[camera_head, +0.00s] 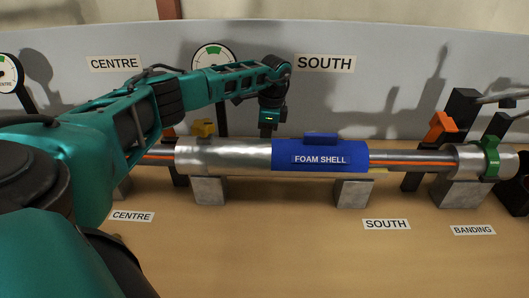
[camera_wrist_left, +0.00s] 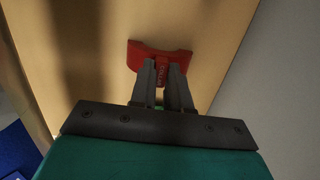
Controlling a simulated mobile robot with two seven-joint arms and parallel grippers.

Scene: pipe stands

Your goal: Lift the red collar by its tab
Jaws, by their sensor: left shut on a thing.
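The red collar (camera_wrist_left: 146,52) shows in the left wrist view as a curved piece with a lettered tab. My left gripper (camera_wrist_left: 162,72) is shut on this tab, with one dark finger on each side. In the head view my left gripper (camera_head: 267,130) points down just behind the pipe, left of the blue foam shell. The collar cannot be made out there; the pipe hides the space below the fingers. I cannot tell whether the collar touches the table. My right gripper is not in view.
The silver pipe cladding (camera_head: 220,156) and blue foam shell (camera_head: 320,155) lie along the pipe on grey blocks. A green band (camera_head: 491,158) and orange clip (camera_head: 440,127) are at the right. A grey wall panel (camera_head: 400,75) stands behind.

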